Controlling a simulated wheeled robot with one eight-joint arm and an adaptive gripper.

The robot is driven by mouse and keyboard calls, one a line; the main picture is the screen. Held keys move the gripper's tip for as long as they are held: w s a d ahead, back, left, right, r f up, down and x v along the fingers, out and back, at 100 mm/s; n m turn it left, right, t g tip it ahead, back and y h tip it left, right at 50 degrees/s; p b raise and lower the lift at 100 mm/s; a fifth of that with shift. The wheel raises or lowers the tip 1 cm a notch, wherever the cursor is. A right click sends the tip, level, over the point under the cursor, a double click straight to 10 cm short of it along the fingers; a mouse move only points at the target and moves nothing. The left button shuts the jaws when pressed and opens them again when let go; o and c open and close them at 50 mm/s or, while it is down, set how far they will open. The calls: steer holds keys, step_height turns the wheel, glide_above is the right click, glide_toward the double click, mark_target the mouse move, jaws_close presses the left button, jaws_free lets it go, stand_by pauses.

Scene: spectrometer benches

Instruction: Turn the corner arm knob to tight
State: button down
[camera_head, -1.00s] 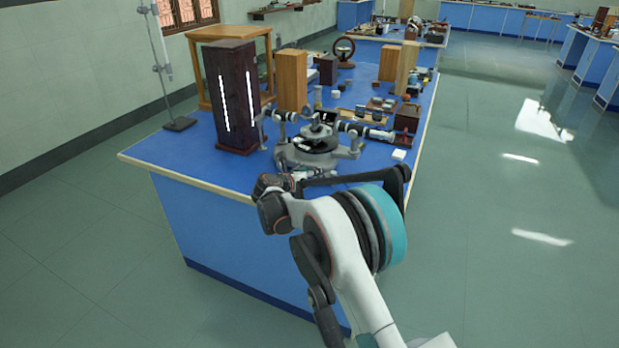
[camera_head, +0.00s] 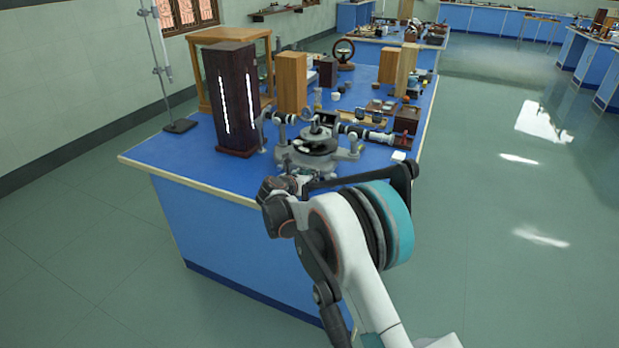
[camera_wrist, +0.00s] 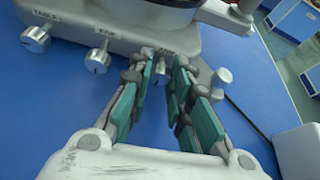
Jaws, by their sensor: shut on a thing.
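The spectrometer (camera_head: 318,150) stands near the front corner of the blue bench, with its grey base also in the wrist view (camera_wrist: 130,32). Along that base, the wrist view shows a knob labelled TABLE (camera_wrist: 36,39), a middle knob (camera_wrist: 97,61) with a blurred label, and the arm knob (camera_wrist: 161,66) under an ARM label. Another knob (camera_wrist: 222,75) sticks out farther right. My gripper (camera_wrist: 164,60) has its green-padded fingers on either side of the arm knob, shut on it. In the head view my wrist hides the knobs and fingertips.
A dark tall box (camera_head: 230,95) with lit slits stands left of the spectrometer, near a clamp stand (camera_head: 180,125). Wooden blocks (camera_head: 291,82) and small trays (camera_head: 375,110) stand behind. The blue bench top (camera_head: 185,155) is bare at the front left.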

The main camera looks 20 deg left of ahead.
steer(key=shift+d+m+y, duration=0.25)
steer(key=shift+m+y, duration=0.55)
steer(key=shift+m, duration=0.4)
steer(key=shift+d+f+m+y, duration=0.1)
steer(key=shift+m+y, duration=0.8)
steer(key=shift+m, duration=0.3)
steer(key=m, duration=0.1)
steer(key=m+t+y, duration=0.1)
steer(key=shift+d+f+m, duration=0.1)
steer(key=shift+d+m, duration=0.05)
steer(key=shift+m, duration=0.15)
steer(key=shift+s+f+m+t+y, duration=0.15)
steer(key=shift+m+t+y, duration=0.55)
steer(key=shift+m, duration=0.8)
steer(key=shift+y, duration=0.3)
steer(key=c, duration=1.5)
jaws_free()
steer(key=shift+o, duration=0.2)
steer(key=shift+d, duration=0.1)
